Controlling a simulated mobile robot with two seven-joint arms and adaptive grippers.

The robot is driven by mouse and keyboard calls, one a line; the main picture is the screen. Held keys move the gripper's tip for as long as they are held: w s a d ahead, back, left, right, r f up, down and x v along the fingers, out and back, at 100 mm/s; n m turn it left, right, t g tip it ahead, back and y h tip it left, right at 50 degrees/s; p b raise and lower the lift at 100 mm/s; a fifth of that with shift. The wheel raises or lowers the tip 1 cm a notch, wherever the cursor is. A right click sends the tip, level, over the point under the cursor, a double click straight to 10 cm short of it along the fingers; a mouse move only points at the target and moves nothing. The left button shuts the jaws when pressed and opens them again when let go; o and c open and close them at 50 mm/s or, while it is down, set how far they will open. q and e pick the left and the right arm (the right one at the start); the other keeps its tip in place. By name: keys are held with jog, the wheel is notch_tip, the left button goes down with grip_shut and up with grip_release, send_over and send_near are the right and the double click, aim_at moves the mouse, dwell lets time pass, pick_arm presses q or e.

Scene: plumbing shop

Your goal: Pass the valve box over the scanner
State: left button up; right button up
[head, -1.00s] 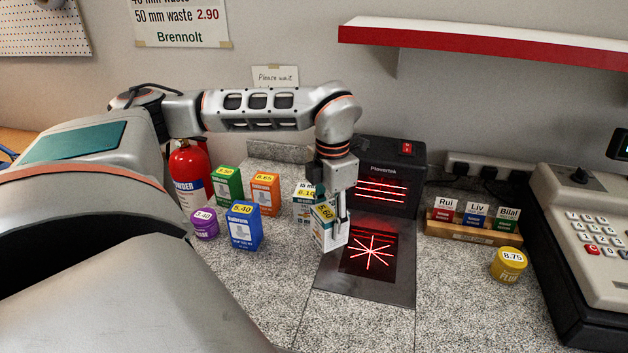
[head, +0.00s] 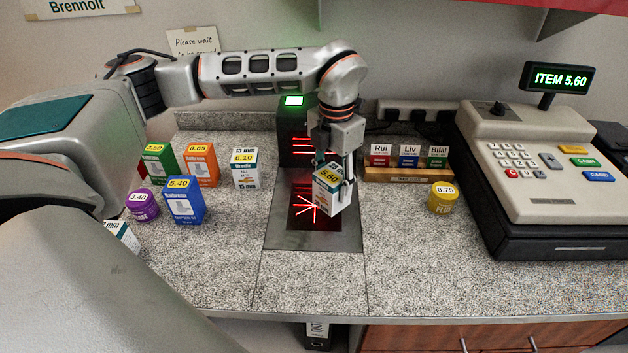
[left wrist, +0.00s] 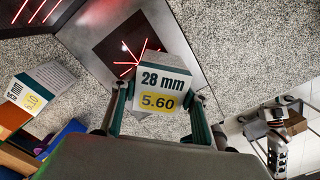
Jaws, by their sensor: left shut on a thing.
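The valve box (head: 328,192) is white and teal with a yellow 5.60 label. My left gripper (head: 343,180) is shut on it and holds it tilted above the scanner's glass. In the left wrist view the box (left wrist: 161,85) shows "28 mm" and 5.60 between the two fingers. The scanner plate (head: 300,240) is dark, with a red star of laser lines partly hidden by the box. The scanner's upright part (head: 291,128) stands behind the gripper and carries a lit green light (head: 294,101). The register display (head: 558,78) reads "ITEM 5.60". My right gripper is not in view.
Left of the scanner stand a white 6.10 box (head: 245,170), an orange box (head: 202,165), a green box (head: 158,163), a blue box (head: 184,202) and a purple tin (head: 142,206). Right are a yellow tin (head: 442,199), a name-card holder (head: 408,174) and the cash register (head: 530,195). The front counter is clear.

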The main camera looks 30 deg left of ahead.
pick_arm(q)
jog(key=w+d, duration=0.4)
jog(key=d, duration=0.2)
jog(key=shift+d+r, duration=0.2)
jog(key=shift+d, duration=0.1)
dwell(0.5)
